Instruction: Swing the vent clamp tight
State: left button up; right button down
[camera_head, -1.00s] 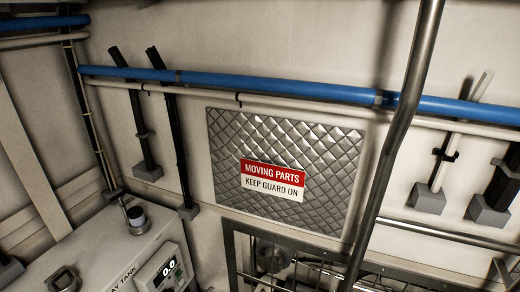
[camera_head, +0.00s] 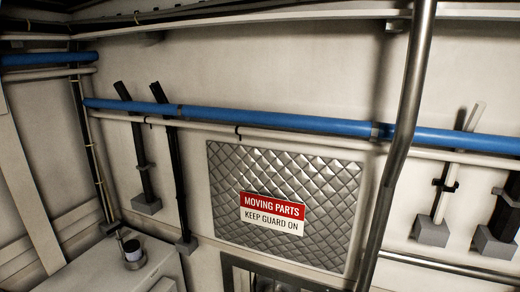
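I cannot identify the vent clamp for certain. A small black clamp-like bracket (camera_head: 445,186) sits on a short white pipe at the right; whether it is the vent clamp I cannot tell. Another small bracket (camera_head: 143,166) sits on a dark slanted post at the left. Neither of my grippers shows in this view.
A blue pipe (camera_head: 280,122) runs across the wall above a quilted panel (camera_head: 335,195) with a red and white sign (camera_head: 272,213). A thick metal pipe (camera_head: 398,150) crosses in front at right. A white tank (camera_head: 95,275) with a round cap (camera_head: 133,252) stands lower left.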

aim_at(119, 236)
jog(key=i+j+u, duration=0.2)
jog(key=u, duration=0.15)
jog(key=i+j+u, duration=0.25)
jog(key=u, duration=0.15)
